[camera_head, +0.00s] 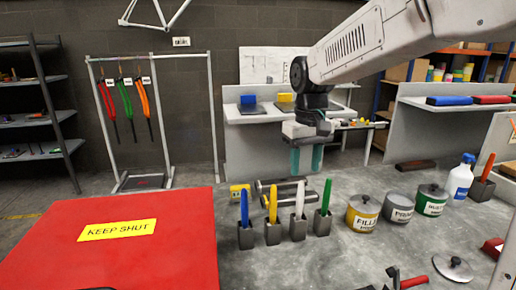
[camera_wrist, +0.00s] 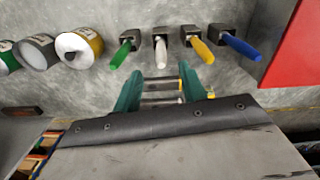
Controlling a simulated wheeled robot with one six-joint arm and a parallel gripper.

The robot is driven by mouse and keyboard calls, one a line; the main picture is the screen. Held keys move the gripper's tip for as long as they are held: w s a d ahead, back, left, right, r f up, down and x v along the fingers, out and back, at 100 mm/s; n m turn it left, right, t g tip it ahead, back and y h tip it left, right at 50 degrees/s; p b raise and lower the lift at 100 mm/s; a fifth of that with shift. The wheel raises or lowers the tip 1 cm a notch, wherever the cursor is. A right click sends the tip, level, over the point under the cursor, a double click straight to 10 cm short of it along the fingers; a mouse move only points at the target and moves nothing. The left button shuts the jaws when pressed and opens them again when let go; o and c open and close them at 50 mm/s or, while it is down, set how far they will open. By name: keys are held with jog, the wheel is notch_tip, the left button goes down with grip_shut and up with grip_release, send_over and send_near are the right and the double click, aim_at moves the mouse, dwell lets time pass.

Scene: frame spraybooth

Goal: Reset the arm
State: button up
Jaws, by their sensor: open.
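My gripper (camera_head: 308,160) has green fingers and hangs from my white arm above the grey table (camera_head: 350,262), right of centre in the head view. Its fingers are apart with nothing between them. In the wrist view my gripper (camera_wrist: 160,92) also shows open, with a metal rack-like piece and the table beyond the gap. The gripper appears apart from everything on the table.
Holders with blue (camera_head: 245,222), yellow (camera_head: 273,218), white (camera_head: 298,215) and green (camera_head: 323,210) handles stand below my gripper. A red "KEEP SHUT" lid (camera_head: 120,262) is left.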

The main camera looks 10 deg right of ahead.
jog(key=s+d+f+m, duration=0.1)
jog(key=s, duration=1.2)
jog(key=s+d+f+t, duration=0.1)
jog(key=s+d, duration=0.1)
jog(key=s, duration=1.2)
jog(key=shift+s+f+m, duration=0.2)
jog(key=shift+f+m, duration=0.15)
jog(key=shift+m, duration=0.05)
